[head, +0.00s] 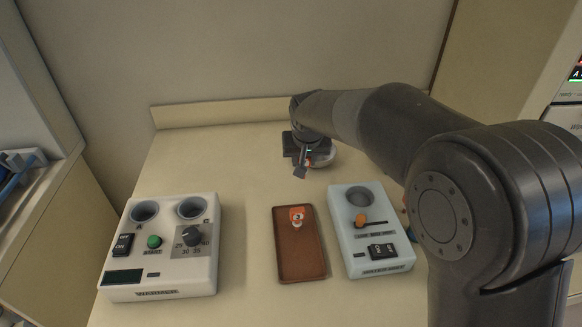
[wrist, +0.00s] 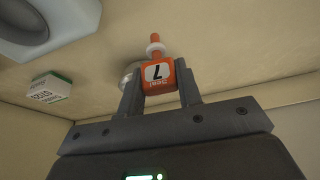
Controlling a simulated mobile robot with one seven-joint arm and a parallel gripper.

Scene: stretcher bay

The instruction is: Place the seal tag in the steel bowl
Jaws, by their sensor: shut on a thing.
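My gripper (wrist: 160,93) is shut on an orange seal tag (wrist: 153,85) with a white panel marked 7. An orange stem with a white collar sticks out beyond the fingertips. In the head view my gripper (head: 304,167) is over the back part of the table. The steel bowl (head: 325,159) shows partly behind it, its rest hidden by my gripper and arm. In the wrist view a pale rounded edge that looks like the bowl (wrist: 130,72) shows behind the left finger. I cannot tell whether the tag is over the bowl.
A brown tray (head: 286,262) at the front holds another orange-and-white piece (head: 297,217). A white warmer (head: 160,288) stands left, a pale device (head: 378,268) with a round recess right of the tray. The wrist view shows a small white-and-green box (wrist: 50,90). The left back table is clear.

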